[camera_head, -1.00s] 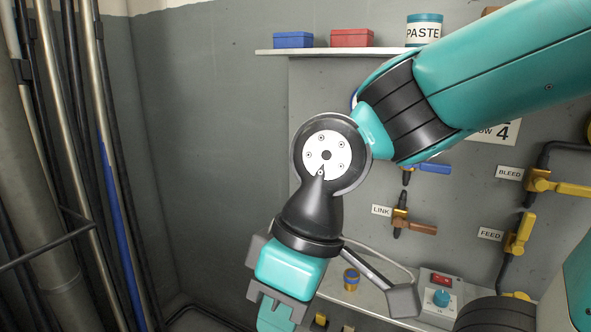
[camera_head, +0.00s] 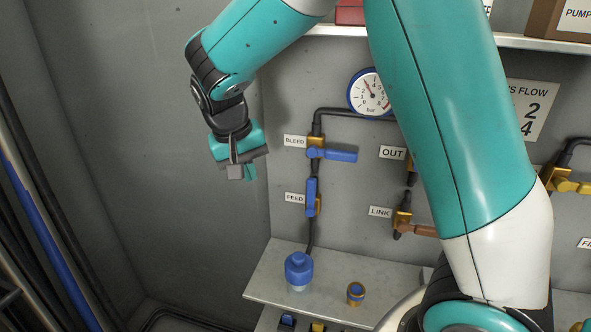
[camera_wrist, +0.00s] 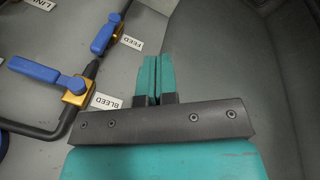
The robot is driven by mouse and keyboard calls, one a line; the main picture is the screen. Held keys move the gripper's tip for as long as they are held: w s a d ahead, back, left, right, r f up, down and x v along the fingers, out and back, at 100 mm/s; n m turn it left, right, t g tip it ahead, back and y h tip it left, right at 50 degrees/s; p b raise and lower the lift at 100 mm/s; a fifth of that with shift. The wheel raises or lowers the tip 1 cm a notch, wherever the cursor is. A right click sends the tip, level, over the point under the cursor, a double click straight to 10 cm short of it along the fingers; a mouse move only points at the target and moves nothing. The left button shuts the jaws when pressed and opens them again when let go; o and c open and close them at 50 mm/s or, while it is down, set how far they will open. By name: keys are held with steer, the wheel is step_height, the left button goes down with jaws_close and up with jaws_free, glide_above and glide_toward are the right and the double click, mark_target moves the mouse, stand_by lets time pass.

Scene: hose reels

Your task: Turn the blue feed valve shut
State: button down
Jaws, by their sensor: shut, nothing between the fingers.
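The blue feed valve (camera_head: 312,195) is on the wall pipe at the left, beside its FEED label. Its lever stands upright, in line with the vertical pipe. In the wrist view its blue lever (camera_wrist: 104,35) is at the top, left of my fingers. My gripper (camera_head: 243,173) is shut and empty. It hangs left of and a little above the feed valve in the head view, apart from it. In the wrist view the teal fingertips (camera_wrist: 152,66) are together and touch nothing.
The blue bleed valve (camera_head: 330,153), lever sideways, sits just above the feed valve; it also shows in the wrist view (camera_wrist: 45,72). A gauge (camera_head: 368,92) is above. A blue-capped bottle (camera_head: 298,270) and a small jar (camera_head: 355,293) stand on the shelf below. Bare wall lies left.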

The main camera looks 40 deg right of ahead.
steer(key=w+d+f+m+g+h+p, duration=0.25)
steer(key=w+d+m+h, duration=0.2)
steer(key=w+m, duration=0.25)
steer(key=m+p, duration=0.1)
steer(key=p, duration=0.4)
glide_toward(311, 198)
steer(key=w+d+f, duration=0.2)
steer(key=d+f, duration=0.1)
steer(key=f, duration=0.1)
steer(key=shift+s+d+f, duration=0.2)
steer(key=shift+s+d, duration=0.1)
steer(key=shift+s, duration=0.1)
